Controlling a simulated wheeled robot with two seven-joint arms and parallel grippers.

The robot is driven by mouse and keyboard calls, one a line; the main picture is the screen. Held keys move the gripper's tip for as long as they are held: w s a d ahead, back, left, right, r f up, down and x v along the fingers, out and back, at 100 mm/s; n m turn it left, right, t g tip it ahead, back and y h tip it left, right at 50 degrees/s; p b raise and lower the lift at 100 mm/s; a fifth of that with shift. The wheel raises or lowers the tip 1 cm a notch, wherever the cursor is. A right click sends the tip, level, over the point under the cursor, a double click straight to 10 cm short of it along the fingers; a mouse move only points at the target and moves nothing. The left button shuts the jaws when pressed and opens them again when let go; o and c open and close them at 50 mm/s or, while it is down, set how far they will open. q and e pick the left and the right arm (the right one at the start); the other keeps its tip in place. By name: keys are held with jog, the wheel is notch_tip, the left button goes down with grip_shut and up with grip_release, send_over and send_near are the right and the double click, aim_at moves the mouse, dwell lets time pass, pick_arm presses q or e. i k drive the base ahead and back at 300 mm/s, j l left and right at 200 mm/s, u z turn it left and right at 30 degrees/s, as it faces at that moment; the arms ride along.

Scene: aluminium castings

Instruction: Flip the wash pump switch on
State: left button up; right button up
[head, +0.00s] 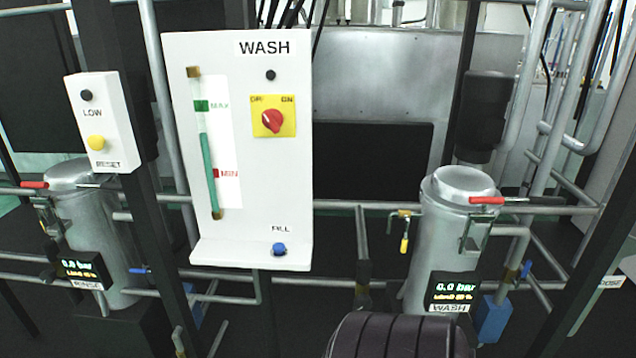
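The wash pump switch (272,121) is a red rotary knob on a yellow square plate, on the white panel (290,180) labelled WASH. The plate is marked OFF at its upper left and ON at its upper right. The knob's pale mark appears to point up and left, toward OFF. A small dark round lamp or button (270,75) sits above the plate and looks unlit. Neither of my grippers is in view. A dark ribbed part, probably of my own arm, fills the bottom edge right of centre, below the panel and apart from it.
The panel also carries a level gauge (208,150) and a blue FILL button (279,249) on its lower ledge. A LOW/RESET box (100,120) stands left. A metal wash canister (445,235) with a red-handled valve (487,200) stands right. Pipes surround them. Space before the switch is clear.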

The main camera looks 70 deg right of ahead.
aim_at(272, 119)
jog(key=z, duration=1.8)
